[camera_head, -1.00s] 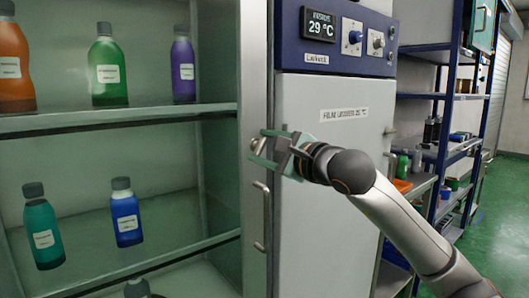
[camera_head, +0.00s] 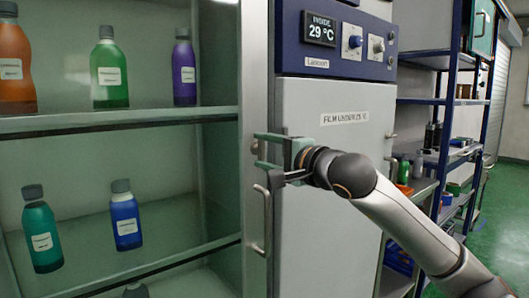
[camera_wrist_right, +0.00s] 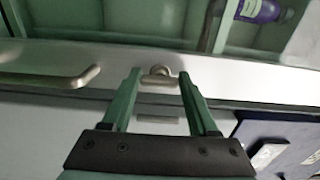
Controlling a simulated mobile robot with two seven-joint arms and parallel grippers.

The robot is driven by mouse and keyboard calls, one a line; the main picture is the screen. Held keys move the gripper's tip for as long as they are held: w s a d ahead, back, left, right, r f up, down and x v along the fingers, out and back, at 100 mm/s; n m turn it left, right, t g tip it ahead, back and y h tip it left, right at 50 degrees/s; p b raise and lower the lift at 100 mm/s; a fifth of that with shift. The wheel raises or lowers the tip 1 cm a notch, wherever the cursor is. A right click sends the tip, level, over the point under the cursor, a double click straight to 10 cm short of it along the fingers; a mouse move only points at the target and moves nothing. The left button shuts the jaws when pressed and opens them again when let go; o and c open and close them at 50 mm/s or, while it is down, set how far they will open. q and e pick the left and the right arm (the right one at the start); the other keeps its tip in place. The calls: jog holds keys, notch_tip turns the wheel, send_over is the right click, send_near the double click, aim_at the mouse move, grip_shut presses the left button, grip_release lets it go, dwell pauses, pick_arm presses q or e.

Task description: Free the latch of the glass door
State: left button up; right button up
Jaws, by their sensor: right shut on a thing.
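The glass door (camera_head: 130,190) stands in front of lit shelves, with a pale metal frame (camera_head: 256,60) along its right side. The latch is a small metal knob on this frame; it shows in the right wrist view (camera_wrist_right: 158,72) between my fingertips. My right gripper (camera_head: 258,151) is at the frame, its green fingers shut on the latch and partly hiding it in the head view. A curved metal door handle (camera_head: 266,222) is just below the gripper. It also shows in the wrist view (camera_wrist_right: 60,79). My left gripper is not in view.
Several bottles, including a green one (camera_head: 109,75) and a blue one (camera_head: 126,216), stand behind the glass. A grey cabinet front (camera_head: 325,220) with a blue display panel (camera_head: 335,38) is right of the door. Blue shelving (camera_head: 450,100) stands further right.

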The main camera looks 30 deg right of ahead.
dwell(0.3)
jog(key=o, duration=1.4)
pick_arm(q)
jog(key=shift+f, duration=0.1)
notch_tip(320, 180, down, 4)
jog(key=b, duration=0.5)
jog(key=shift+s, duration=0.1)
pick_arm(e)
jog(key=s, duration=0.8)
jog(key=s+d, duration=0.1)
jog(key=s, duration=0.3)
jog(key=shift+s, duration=0.3)
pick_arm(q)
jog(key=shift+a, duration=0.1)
